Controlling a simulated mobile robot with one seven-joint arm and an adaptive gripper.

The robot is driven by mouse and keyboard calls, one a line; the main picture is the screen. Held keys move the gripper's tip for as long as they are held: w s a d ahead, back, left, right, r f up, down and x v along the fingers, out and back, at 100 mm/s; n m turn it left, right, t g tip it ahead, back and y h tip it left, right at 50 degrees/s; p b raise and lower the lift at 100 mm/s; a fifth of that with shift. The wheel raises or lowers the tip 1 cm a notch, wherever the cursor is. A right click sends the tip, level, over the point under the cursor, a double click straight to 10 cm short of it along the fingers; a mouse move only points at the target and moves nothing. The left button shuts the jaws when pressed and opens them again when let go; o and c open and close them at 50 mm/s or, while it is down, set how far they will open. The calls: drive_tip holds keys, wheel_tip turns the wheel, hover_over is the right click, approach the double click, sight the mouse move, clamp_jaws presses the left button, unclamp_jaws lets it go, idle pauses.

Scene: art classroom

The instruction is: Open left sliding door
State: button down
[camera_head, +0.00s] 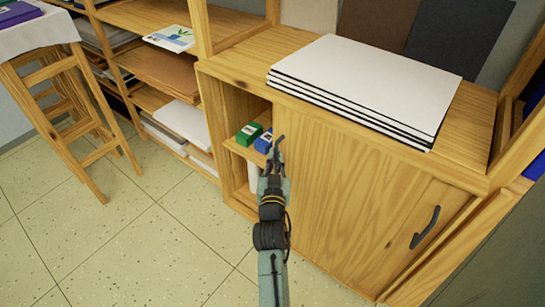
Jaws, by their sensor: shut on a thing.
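The wooden cabinet has a left sliding door (335,195) of light wood. To its left, an opening shows the inside of the cabinet. My gripper (277,152) is at the door's left edge, shut on what looks like its dark handle; the fingers hide most of that handle. A faint upright line on the right seems to be where the left door overlaps the right door (440,205), which has a dark curved handle (425,228).
A green box (249,133) and a blue box (263,142) stand on the shelf inside the opening. White boards (365,85) lie stacked on the cabinet top. Open shelves (165,75) and a wooden stool (75,120) stand to the left. Tiled floor in front is clear.

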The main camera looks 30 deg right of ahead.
drive_tip(key=shift+d, duration=0.1)
drive_tip(key=c, duration=1.7)
unclamp_jaws()
approach(278, 120)
drive_tip(key=x, duration=0.4)
drive_tip(key=shift+w+r, duration=0.1)
drive_tip(key=shift+w, duration=0.1)
